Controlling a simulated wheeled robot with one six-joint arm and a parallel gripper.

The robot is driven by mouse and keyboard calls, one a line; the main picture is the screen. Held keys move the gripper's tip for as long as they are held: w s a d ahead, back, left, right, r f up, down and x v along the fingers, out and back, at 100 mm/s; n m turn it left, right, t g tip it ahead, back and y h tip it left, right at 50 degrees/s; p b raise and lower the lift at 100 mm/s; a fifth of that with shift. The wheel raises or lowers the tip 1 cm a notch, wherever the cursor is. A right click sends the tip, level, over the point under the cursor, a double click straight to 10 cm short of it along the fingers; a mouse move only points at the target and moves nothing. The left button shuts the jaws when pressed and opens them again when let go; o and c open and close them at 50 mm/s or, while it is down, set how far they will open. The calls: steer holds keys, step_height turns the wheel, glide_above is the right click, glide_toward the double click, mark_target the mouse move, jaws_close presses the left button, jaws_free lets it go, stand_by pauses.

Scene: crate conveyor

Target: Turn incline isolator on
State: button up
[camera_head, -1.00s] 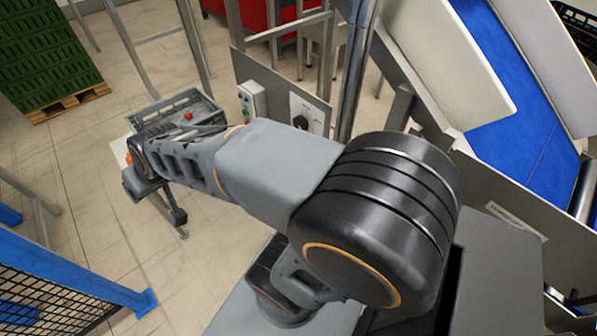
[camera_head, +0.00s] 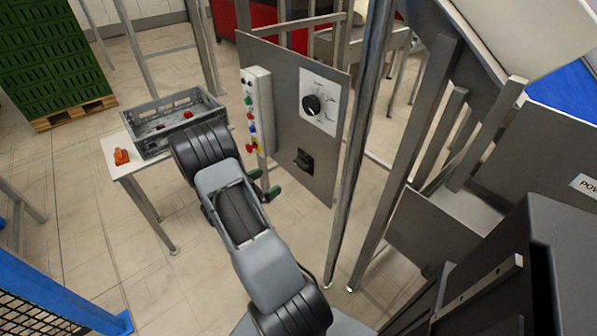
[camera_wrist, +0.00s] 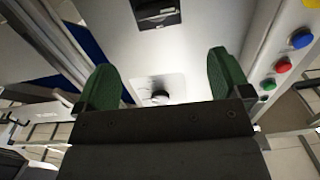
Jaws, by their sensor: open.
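A grey upright panel (camera_head: 285,110) carries two rotary controls. The upper one is a black knob (camera_head: 313,105) on a white plate with markings too small to read. The lower one is a black switch (camera_head: 303,160); I cannot read which is the incline isolator. In the wrist view the knob (camera_wrist: 158,97) shows between the fingers and the black switch (camera_wrist: 157,12) at the top edge. My gripper (camera_head: 264,184) has green fingertips, open and empty, left of and below the black switch, apart from it. The fingers also show in the wrist view (camera_wrist: 165,78).
A button box (camera_head: 257,110) with coloured buttons stands at the panel's left edge, close to my gripper. A white table (camera_head: 125,165) holds a grey crate (camera_head: 160,145) and an orange object (camera_head: 121,156). A metal post (camera_head: 358,140) stands right of the panel.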

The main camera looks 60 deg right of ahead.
mark_target(298, 165)
steer(key=x, duration=0.9)
steer(key=b+x, duration=0.1)
steer(key=x, duration=0.3)
steer(key=shift+s+d, duration=0.2)
steer(key=shift+s, duration=0.25)
steer(key=shift+c, duration=0.3)
steer(key=c, duration=0.9)
steer(key=shift+o, duration=0.2)
